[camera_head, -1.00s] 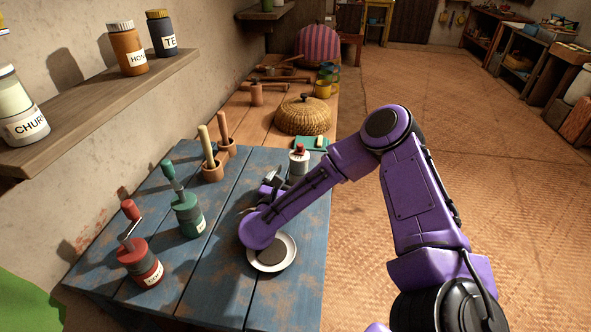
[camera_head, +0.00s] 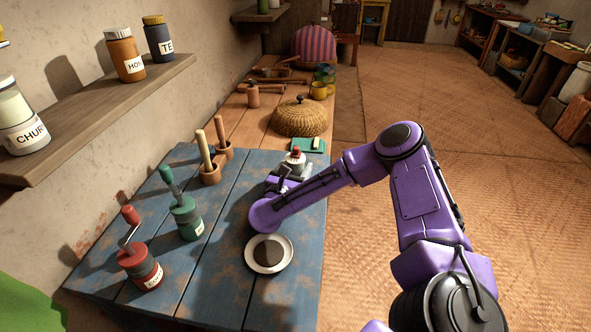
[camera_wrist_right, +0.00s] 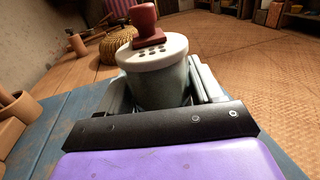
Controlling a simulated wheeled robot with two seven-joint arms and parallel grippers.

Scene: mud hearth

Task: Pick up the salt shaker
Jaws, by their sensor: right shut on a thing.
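In the right wrist view the shaker (camera_wrist_right: 160,75) is upright, with a perforated white lid, between the two fingers. My right gripper (camera_head: 289,172) is shut on its body. In the head view the arm hides part of the gripper and the shaker's lower part. I cannot tell whether its base touches the table. My left gripper is not in view.
A white plate (camera_head: 287,262) with a dark round piece lies near the front. A green grinder (camera_head: 187,220) and red grinder (camera_head: 139,268) stand at left. Wooden mortars (camera_head: 210,174) stand behind. A woven basket lid (camera_head: 301,118) and teal board (camera_head: 301,146) lie beyond.

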